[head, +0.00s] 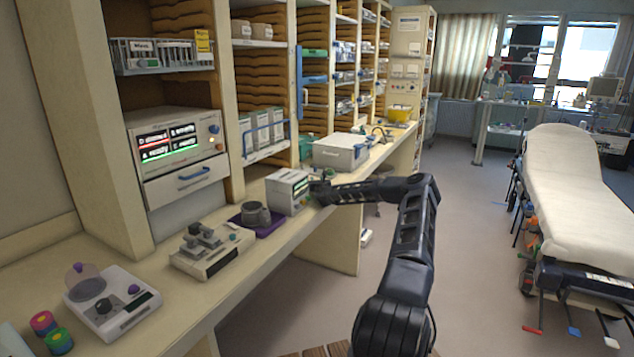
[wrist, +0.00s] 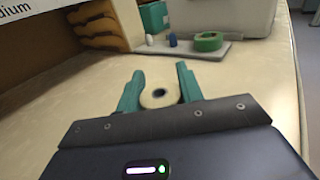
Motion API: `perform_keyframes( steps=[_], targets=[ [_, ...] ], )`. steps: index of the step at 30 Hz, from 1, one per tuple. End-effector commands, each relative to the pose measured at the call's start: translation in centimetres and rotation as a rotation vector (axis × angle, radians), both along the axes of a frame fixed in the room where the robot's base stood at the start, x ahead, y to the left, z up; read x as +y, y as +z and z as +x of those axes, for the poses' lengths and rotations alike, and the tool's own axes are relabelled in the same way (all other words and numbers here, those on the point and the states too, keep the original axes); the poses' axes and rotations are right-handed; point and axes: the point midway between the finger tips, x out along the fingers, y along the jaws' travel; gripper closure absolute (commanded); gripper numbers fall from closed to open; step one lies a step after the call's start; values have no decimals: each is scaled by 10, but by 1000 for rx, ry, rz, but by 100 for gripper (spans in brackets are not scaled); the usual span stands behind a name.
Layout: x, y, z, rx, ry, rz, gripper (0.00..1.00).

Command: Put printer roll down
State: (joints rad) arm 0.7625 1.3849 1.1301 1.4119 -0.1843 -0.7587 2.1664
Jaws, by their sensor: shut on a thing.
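The printer roll (wrist: 158,98) is a white roll with a dark hole in its core. In the wrist view it sits between the two teal fingers of my gripper (wrist: 159,82), which is shut on it. The roll is over the pale counter (wrist: 85,95); I cannot tell whether it touches the surface. In the head view my gripper (head: 318,187) is at the counter's front side, just right of a small grey-white device (head: 288,192). The roll cannot be made out there.
In the wrist view, a green ring (wrist: 208,41) and small blue and white pieces stand on a grey tray (wrist: 225,52) beyond the fingers. Bare counter lies between. In the head view a large white box (head: 340,153) stands behind my gripper. A stretcher (head: 575,190) is at right.

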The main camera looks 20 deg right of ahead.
Motion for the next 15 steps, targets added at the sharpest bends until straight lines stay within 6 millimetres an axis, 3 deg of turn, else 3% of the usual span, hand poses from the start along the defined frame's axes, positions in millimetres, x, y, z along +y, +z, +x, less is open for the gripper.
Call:
perform_keyframes(
  steps=[5, 6, 8, 15],
  targets=[
    [0, -3, 0, 1, 0, 0, 90],
    [0, -2, 0, 0, 0, 0, 55],
    [0, -2, 0, 0, 0, 0, 44],
    [0, -2, 0, 1, 0, 0, 42]
  ],
)
